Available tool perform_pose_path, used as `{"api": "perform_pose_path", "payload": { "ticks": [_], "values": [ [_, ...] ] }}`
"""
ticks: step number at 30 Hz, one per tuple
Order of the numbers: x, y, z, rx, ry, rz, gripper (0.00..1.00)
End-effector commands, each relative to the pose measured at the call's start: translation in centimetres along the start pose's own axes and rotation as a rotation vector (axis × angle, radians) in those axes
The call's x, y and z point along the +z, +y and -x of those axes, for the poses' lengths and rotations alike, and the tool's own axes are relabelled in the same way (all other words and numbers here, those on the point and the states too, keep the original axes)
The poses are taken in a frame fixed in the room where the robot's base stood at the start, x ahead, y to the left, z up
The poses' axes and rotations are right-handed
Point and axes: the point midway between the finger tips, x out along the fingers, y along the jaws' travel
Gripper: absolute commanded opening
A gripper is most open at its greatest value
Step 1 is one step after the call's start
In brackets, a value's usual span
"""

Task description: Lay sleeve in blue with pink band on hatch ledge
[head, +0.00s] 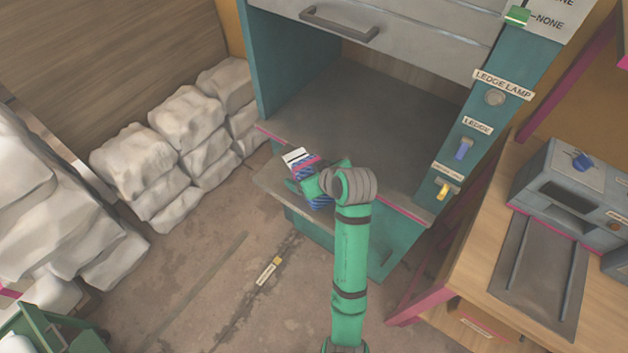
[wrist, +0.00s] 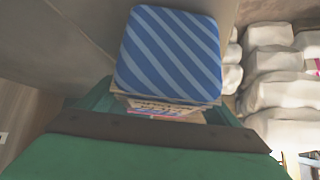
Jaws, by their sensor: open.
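The sleeve (head: 300,160) shows in the head view as a blue-striped piece with a pink band and a white end. It lies over the left part of the grey hatch ledge (head: 268,181), at the front of the teal cabinet. In the wrist view the sleeve's blue diagonal-striped face (wrist: 168,50) fills the middle, with brown card edges below it. My green gripper (head: 316,177) is at the sleeve, its jaws open on either side of it. My gripper and wrist hide part of the sleeve and ledge, and I cannot see its underside.
White sacks (head: 180,120) are stacked left of the cabinet. A ledge lamp (head: 494,97), a blue ledge switch (head: 463,150) and a yellow switch (head: 443,191) line the cabinet's right post. A wooden bench (head: 470,270) with a grey machine (head: 570,190) stands at the right. The cabinet bay is empty.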

Motion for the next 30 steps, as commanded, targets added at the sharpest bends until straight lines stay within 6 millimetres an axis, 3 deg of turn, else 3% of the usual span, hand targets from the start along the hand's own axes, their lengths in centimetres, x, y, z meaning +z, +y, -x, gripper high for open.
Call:
{"api": "perform_pose_path", "payload": {
  "ticks": [2, 8, 11, 22, 30],
  "values": [
    [0.0, 0.0, 0.0, 0.000, 0.000, 0.000, 0.84],
    [0.0, 0.0, 0.0, 0.000, 0.000, 0.000, 0.37],
    [0.0, 0.0, 0.1, 0.000, 0.001, 0.000, 0.28],
    [-0.6, 0.0, 0.6, 0.000, 0.001, 0.003, 0.28],
    [-2.6, -0.1, 2.8, -0.001, 0.003, 0.005, 0.28]
  ]
}}
